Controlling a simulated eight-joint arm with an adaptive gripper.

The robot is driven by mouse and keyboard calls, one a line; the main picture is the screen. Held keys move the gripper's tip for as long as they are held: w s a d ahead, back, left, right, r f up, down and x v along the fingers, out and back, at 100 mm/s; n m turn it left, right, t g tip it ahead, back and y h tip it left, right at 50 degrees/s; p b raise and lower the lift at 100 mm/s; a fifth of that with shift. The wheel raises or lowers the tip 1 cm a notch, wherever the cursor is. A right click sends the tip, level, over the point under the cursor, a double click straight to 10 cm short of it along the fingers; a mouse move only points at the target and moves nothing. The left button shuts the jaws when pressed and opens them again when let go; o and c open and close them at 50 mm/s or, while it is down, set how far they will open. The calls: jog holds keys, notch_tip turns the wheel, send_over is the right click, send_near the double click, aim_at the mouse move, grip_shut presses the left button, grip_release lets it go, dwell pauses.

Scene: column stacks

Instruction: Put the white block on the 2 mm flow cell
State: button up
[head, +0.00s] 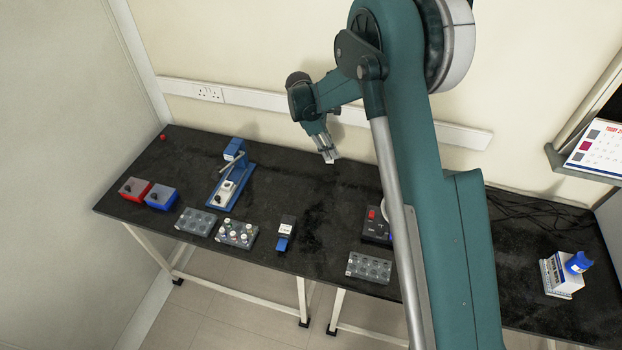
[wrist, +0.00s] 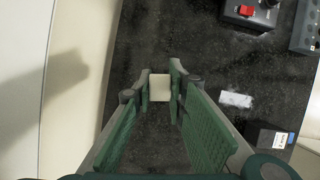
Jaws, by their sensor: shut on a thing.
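The white block (wrist: 160,88) is held between the fingertips of my gripper (wrist: 161,84) in the wrist view. In the head view my gripper (head: 328,155) is above the back of the black bench, with a small pale piece at its tips. The gripper is shut on the block, which is clear of the surface below. I cannot tell for sure which thing is the 2 mm flow cell. A flat white piece (wrist: 236,99) lies on the bench in the wrist view, to the right of the gripper. A black box with a blue-and-white label (wrist: 268,135) is near it.
A blue stand (head: 228,180), red box (head: 134,189), blue box (head: 161,198) and grey racks (head: 196,221) stand at left. A control box with red switch (head: 374,220) stands beside my arm. The bench under the gripper looks clear.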

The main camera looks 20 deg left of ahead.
jog(key=s+a+r+n+t+p, duration=0.1)
jog(key=s+a+r+n, duration=0.15)
jog(key=s, duration=0.45)
jog(key=s+a+r+n+p, duration=0.1)
jog(key=s+a, duration=0.3)
jog(key=s, duration=0.4)
notch_tip(320, 180, up, 2)
jog(key=n+t+y+p, duration=0.1)
jog(key=n+p, duration=0.1)
jog(key=n, duration=0.2)
send_over(285, 230)
jog(key=shift+r+m, duration=0.15)
jog(key=shift+m, duration=0.1)
jog(key=shift+f, duration=2.95)
jog(key=shift+f+p, duration=0.35)
jog(key=shift+f, duration=1.7)
jog(key=shift+f, duration=0.2)
